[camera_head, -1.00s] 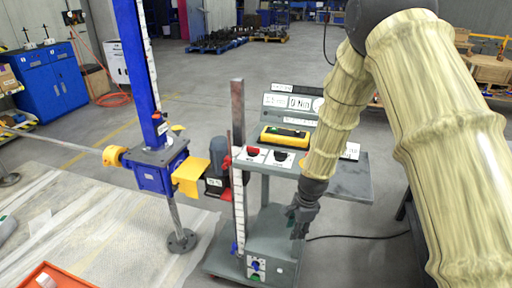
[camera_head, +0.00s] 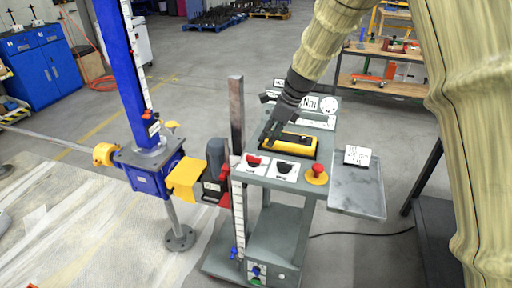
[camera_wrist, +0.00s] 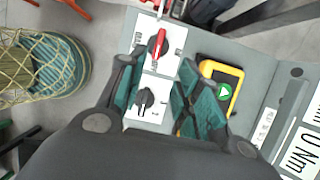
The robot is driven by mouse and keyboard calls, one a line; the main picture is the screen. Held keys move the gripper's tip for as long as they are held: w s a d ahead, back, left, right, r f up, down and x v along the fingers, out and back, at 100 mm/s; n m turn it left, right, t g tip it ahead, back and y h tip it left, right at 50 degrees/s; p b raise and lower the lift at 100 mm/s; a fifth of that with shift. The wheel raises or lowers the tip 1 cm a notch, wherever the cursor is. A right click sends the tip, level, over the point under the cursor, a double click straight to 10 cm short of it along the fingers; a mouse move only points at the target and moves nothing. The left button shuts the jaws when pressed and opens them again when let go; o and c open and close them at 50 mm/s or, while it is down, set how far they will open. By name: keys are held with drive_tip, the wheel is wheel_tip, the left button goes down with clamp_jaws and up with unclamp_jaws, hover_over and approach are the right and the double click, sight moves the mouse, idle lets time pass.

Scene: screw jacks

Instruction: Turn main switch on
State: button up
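A control panel (camera_head: 268,185) carries two rotary switches on white plates; their labels are too small to read. The red switch (camera_head: 253,161) is also in the wrist view (camera_wrist: 157,48), its handle nearly upright there. The black switch (camera_head: 284,167) sits beside it, and below it in the wrist view (camera_wrist: 146,99). I cannot tell from the labels which is the main switch. My gripper (camera_head: 270,136) is above the panel's back left, near the yellow pendant. In the wrist view my gripper (camera_wrist: 160,88) is open and empty, its fingers spread either side of the switches.
The yellow pendant (camera_head: 288,143) with a green button lies behind the switches. A red emergency stop (camera_head: 318,171) is at the right, beside a grey side shelf (camera_head: 357,190). A lower box (camera_head: 257,271) has small blue and green controls. The blue jack post and motor (camera_head: 216,160) stand left.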

sight(255, 157)
drive_tip(key=x, duration=0.2)
drive_tip(key=p+x, duration=0.1)
drive_tip(key=x, duration=0.1)
drive_tip(key=p+x, duration=0.1)
drive_tip(key=x, duration=0.1)
drive_tip(key=shift+a+f, duration=0.25)
drive_tip(key=shift+a, duration=0.2)
drive_tip(key=shift+p+x, duration=0.4)
drive_tip(key=shift+x, duration=1.4)
drive_tip(key=shift+s, duration=0.1)
clamp_jaws()
